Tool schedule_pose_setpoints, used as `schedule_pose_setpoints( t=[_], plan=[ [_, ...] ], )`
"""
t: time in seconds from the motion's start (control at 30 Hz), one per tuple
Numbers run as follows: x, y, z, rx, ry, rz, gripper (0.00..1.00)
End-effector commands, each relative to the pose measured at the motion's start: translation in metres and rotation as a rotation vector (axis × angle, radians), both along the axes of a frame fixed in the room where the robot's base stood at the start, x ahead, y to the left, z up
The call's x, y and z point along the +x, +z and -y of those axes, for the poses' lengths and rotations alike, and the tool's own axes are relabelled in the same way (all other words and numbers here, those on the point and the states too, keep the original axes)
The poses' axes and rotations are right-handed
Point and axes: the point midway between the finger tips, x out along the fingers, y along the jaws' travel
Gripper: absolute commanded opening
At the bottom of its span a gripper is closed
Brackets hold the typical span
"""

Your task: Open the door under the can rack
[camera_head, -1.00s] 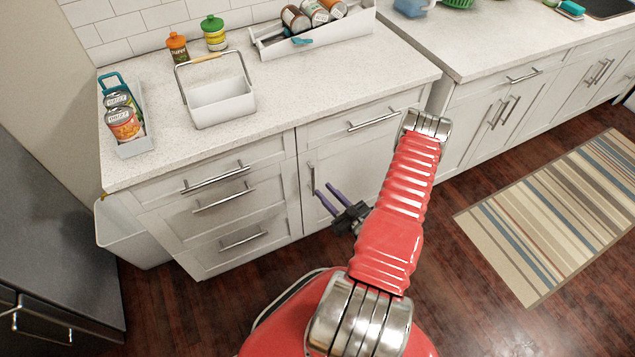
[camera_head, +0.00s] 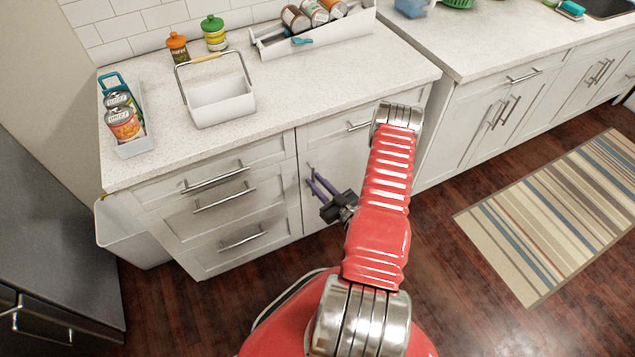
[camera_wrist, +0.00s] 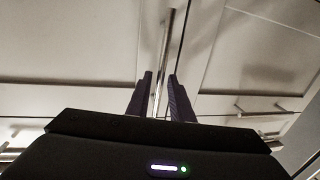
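The white cabinet door (camera_head: 338,158) is shut, below a drawer with a horizontal handle. Above it on the counter is a white rack (camera_head: 345,32) with several cans lying in it. The door's vertical metal bar handle (camera_wrist: 168,45) runs between the two purple fingers of my gripper (camera_wrist: 161,78) in the wrist view. The fingers stand open, one on each side of the bar, with gaps visible. In the head view my gripper (camera_head: 312,176) is at the door's left edge and covers most of the handle.
A drawer stack (camera_head: 218,205) stands left of the door. On the counter are a white caddy (camera_head: 222,103), a small can tray (camera_head: 135,147) and two bottles. Floor in front is clear, with a striped rug (camera_head: 560,215) at right.

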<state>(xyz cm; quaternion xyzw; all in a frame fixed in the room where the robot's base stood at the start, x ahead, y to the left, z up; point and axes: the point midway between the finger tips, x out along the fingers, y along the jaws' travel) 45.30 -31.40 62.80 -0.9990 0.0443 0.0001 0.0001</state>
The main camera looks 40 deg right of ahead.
Motion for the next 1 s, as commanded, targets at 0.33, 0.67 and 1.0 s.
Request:
schedule_pose_setpoints(
  t=[0.33, 0.67, 1.0],
  plan=[
    [-0.0002, 0.0, 0.0, 0.0, 0.0, 0.0, 0.0],
    [-0.0002, 0.0, 0.0001, 0.0, 0.0, 0.0, 0.0],
    [-0.0033, 0.0, 0.0018, -0.002, 0.001, 0.0, 0.0]
  ],
)
